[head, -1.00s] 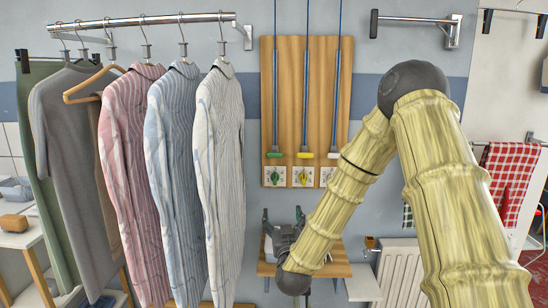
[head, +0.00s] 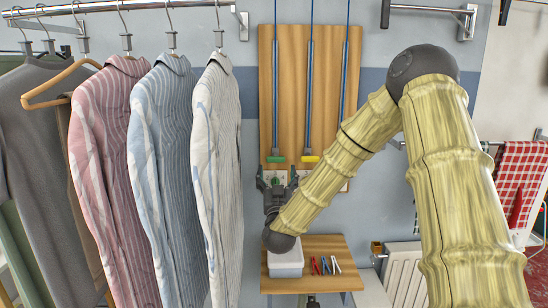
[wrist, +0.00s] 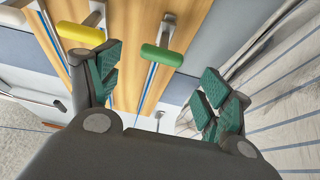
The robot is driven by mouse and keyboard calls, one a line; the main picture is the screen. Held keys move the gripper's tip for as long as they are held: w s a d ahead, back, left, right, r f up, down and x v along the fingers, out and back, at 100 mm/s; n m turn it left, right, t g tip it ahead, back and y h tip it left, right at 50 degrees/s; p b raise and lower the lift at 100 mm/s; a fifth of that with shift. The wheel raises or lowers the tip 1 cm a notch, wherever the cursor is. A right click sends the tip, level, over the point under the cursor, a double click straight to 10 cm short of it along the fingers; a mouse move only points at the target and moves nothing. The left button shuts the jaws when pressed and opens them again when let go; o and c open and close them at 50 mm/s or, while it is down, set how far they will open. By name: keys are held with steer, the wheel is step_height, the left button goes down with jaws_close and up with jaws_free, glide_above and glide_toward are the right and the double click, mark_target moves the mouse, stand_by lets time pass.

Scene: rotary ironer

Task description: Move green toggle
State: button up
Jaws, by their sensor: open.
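The green toggle (head: 276,159) is a small horizontal bar at the lower end of a hanging blue rod in front of a wooden board. My gripper (head: 277,178) is just below it in the head view, fingers pointing up. In the wrist view the green toggle (wrist: 161,55) shows between the spread teal-padded fingers of my gripper (wrist: 160,75), apart from both. The gripper is open and empty. The picture card behind the gripper is mostly hidden.
A yellow toggle (head: 309,158) hangs just right of the green one. My arm covers the lower end of the third rod. Striped shirts (head: 215,150) hang close on the left. A wooden shelf (head: 330,246) below holds a white box (head: 286,262) and small coloured pegs.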

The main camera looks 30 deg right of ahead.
mark_target(276, 161)
steer(key=p+x, duration=0.1)
steer(key=x, duration=0.6)
steer(key=shift+w+d+f+p, duration=0.1)
steer(key=shift+w+d+p, duration=0.05)
steer(key=shift+w+p, duration=0.2)
steer(key=c, duration=1.4)
steer(key=shift+c, duration=0.3)
